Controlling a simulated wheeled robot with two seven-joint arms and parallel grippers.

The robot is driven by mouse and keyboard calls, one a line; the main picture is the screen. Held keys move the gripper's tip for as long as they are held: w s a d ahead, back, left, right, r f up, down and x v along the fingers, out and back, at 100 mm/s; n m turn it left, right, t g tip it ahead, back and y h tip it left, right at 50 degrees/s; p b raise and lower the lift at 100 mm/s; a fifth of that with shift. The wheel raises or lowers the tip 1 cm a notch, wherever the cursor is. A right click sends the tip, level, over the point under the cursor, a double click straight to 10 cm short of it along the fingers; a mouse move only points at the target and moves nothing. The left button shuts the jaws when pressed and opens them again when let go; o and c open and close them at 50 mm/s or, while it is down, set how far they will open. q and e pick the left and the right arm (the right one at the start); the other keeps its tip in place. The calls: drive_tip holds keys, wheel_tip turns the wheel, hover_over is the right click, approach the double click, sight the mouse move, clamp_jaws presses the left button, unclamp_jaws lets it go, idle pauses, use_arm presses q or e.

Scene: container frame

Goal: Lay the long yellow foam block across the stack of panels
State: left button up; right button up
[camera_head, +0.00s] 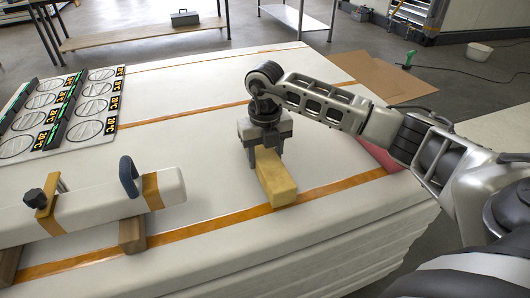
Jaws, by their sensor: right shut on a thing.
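The stack of panels (205,170) is a wide pile of white boards with orange-brown strips across its top. The yellow foam block (277,184) lies on or just above the stack near its front right side; I cannot tell if it touches. One end of it points toward the front edge, and it crosses near an orange strip. My right gripper (265,153) reaches in from the right and points down, shut on the far part of the block. The fingers hide part of that end. My left gripper is not in view.
A long white beam (100,208) with a clamp (128,177) rests on wooden blocks at the left front. A panel of round-marked tiles (65,110) lies at the back left. A pink piece (378,155) lies near the right edge, partly behind my arm. The middle top is clear.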

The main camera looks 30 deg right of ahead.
drive_tip(key=shift+f, duration=0.15)
drive_tip(key=shift+f, duration=0.25)
drive_tip(key=shift+f+b, duration=0.25)
drive_tip(key=shift+b, duration=0.05)
drive_tip(key=shift+f, duration=0.15)
drive_tip(key=o, duration=1)
